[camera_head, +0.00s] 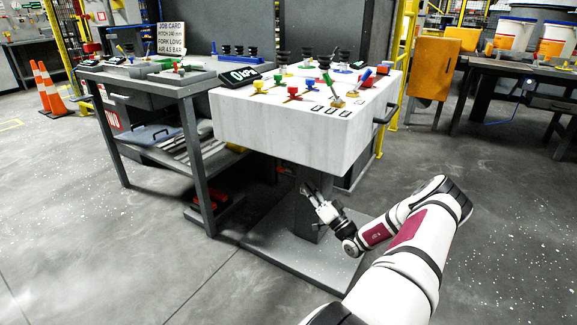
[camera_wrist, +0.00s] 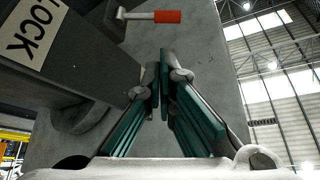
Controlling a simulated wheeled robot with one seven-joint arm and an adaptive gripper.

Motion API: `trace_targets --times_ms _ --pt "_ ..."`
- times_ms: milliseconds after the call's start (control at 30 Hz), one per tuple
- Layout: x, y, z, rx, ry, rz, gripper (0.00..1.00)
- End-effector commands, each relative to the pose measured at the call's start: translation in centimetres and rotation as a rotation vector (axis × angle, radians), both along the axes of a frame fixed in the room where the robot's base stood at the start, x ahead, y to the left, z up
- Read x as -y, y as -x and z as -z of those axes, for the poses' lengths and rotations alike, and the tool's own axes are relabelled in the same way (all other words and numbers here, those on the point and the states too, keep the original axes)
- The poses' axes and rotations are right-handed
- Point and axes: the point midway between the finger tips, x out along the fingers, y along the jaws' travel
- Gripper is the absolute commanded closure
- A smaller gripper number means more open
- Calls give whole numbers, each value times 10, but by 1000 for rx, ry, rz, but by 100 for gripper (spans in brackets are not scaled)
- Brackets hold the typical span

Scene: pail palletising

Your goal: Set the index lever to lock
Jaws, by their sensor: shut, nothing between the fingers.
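The index lever (camera_wrist: 167,16) shows at the top of the wrist view as a short metal arm with a red-orange grip pointing right. It comes out of a dark housing (camera_wrist: 70,55) that carries a pale label reading LOCK (camera_wrist: 30,33). My gripper (camera_wrist: 164,55) is shut and empty, its green-padded fingers pointing up just below the grip, seemingly apart from it. In the head view my gripper (camera_head: 306,188) is low by the column under the white-topped station (camera_head: 290,122). I cannot make out the lever in the head view.
The station's grey column (camera_head: 306,215) stands on a flat base plate (camera_head: 285,262). A dark workbench (camera_head: 195,150) stands to the left. Coloured knobs and levers crowd the station's top. Open floor lies in front and to the right.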

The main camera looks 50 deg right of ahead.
Motion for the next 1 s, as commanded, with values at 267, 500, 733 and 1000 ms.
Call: trace_targets --times_ms 267,500,733,1000 --pt "1 -7 -3 -1 0 -3 100" --pt "7 -40 -18 0 2 -6 100" --pt "15 -72 -34 0 1 -5 100" --pt "18 -88 -43 -1 0 -5 100"
